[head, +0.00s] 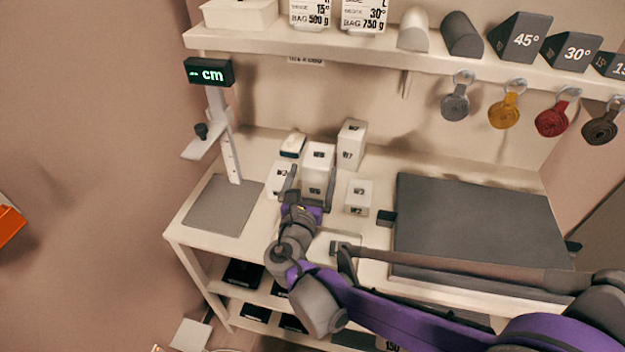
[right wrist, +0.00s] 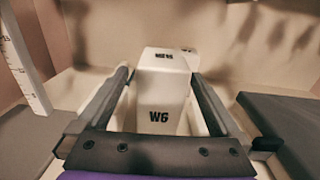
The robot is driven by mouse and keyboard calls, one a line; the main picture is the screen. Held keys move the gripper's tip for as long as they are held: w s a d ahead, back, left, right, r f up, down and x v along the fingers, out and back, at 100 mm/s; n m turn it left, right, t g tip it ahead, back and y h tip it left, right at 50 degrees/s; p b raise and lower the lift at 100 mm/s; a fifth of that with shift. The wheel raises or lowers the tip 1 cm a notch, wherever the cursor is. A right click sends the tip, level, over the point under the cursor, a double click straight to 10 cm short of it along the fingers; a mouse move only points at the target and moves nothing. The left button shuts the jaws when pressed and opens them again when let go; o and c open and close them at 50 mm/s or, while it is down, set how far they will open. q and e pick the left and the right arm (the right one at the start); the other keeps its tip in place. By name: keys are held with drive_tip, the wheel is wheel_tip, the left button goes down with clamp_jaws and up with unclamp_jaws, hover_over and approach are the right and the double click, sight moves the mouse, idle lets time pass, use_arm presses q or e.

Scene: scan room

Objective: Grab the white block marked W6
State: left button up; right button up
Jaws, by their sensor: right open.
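The white block marked W6 (head: 316,180) stands upright on the white bench, and its W6 label faces me in the right wrist view (right wrist: 160,100). My right gripper (head: 309,178) is open around it, with one finger on each side. In the right wrist view my right gripper (right wrist: 160,76) shows its two dark fingers spread apart, with the block between them. The block's lower part is hidden behind the gripper's palm there. I cannot tell whether either finger touches the block. My left gripper is not in view.
A tall white block marked W7 (head: 351,146) stands behind to the right. Another white block (head: 357,194) is at the right, and one (head: 280,180) is close on the left. A dark grey slab (head: 475,225) covers the bench's right. A shelf (head: 380,52) runs above.

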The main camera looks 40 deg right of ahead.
sight(321, 152)
drive_tip(key=b+x, duration=0.1)
drive_tip(key=x, duration=0.8)
drive_tip(key=shift+s+d+f, duration=0.15)
clamp_jaws()
